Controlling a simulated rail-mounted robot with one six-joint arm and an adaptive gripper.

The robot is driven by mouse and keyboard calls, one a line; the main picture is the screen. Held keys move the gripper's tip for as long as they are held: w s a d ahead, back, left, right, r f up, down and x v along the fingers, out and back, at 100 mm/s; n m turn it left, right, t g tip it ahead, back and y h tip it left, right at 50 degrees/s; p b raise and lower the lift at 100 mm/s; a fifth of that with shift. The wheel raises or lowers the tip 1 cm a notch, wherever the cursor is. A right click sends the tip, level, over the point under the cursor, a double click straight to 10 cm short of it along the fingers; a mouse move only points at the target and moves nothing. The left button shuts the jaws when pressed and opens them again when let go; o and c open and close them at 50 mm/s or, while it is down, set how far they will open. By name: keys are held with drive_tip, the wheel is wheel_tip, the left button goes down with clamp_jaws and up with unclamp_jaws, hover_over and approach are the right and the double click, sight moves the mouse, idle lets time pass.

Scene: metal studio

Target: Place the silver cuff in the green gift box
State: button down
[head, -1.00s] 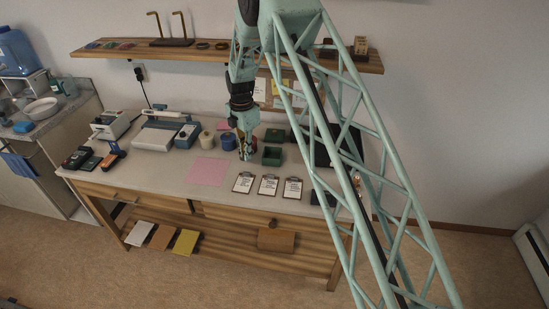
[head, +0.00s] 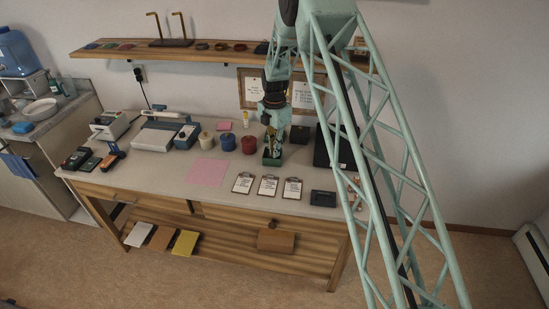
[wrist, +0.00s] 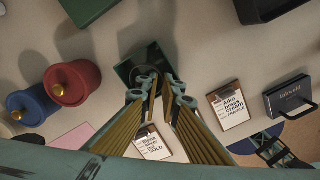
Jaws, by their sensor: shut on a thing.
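The green gift box (head: 266,161) stands open on the workbench behind the clipboards, and in the wrist view (wrist: 123,72) it lies under my fingertips. My gripper (head: 273,152) points down over the box, its fingertips at or just inside the opening; I cannot tell how deep. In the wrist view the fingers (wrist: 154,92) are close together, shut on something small. The silver cuff cannot be made out in either view; the fingers and the dark box interior hide that spot.
Red (head: 249,145), blue (head: 228,142) and cream (head: 206,139) jars stand left of the box. Another dark green box (head: 300,135) is behind it to the right. Three clipboards (head: 268,186) lie in front. A pink sheet (head: 208,172) lies on the left.

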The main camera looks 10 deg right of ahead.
drive_tip(key=shift+f, duration=0.1)
drive_tip(key=shift+f, duration=1.6)
drive_tip(key=shift+f, duration=0.15)
drive_tip(key=c, duration=3.2)
unclamp_jaws()
drive_tip(key=shift+c, duration=0.2)
drive_tip(key=shift+o, duration=0.5)
wheel_tip(320, 180, up, 12)
drive_tip(key=shift+p, duration=0.3)
drive_tip(key=shift+r, duration=0.2)
